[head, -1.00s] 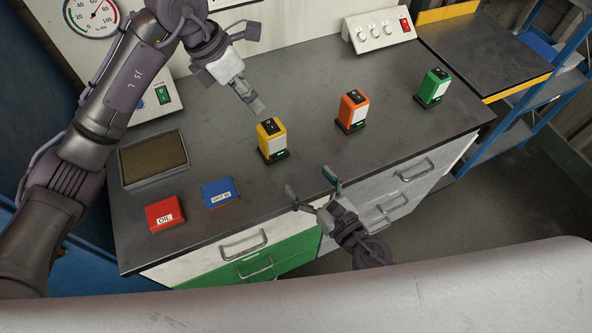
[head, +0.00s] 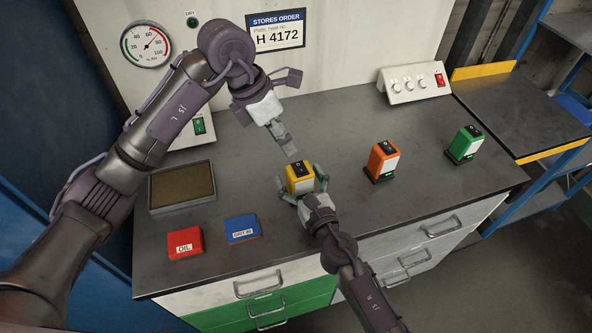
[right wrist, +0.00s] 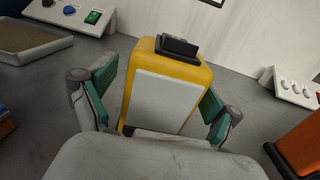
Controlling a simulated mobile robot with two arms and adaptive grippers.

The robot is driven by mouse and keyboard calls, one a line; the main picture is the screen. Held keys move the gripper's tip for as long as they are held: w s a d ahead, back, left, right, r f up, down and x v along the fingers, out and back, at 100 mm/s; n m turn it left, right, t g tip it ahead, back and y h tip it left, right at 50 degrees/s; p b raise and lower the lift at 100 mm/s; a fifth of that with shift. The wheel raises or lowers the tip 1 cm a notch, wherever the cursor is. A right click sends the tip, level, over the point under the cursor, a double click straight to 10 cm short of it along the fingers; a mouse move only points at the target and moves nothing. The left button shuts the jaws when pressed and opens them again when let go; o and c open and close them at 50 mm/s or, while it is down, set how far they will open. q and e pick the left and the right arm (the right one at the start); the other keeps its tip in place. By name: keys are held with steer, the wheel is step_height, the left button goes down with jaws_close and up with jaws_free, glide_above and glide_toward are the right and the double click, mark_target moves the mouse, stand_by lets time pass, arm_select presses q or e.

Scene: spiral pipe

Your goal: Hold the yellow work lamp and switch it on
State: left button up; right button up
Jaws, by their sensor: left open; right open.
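The yellow work lamp (head: 299,178) stands upright on the dark bench top, with a black rocker switch (head: 297,164) on its top. In the right wrist view the lamp (right wrist: 170,88) fills the middle, its pale front panel facing me. My right gripper (head: 302,186) is open around the lamp, one finger on each side; in the right wrist view (right wrist: 160,105) a gap shows at the left finger, and I cannot tell if the right finger touches. My left gripper (head: 289,150) is open and empty, just above and behind the lamp's top, pointing down toward it.
An orange lamp (head: 383,162) and a green lamp (head: 465,145) stand to the right on the bench. A red box (head: 185,244), a blue box (head: 242,229) and a tray (head: 211,199) lie to the left. A switch panel (head: 414,88) stands at the back right.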

steer(key=shift+x, duration=1)
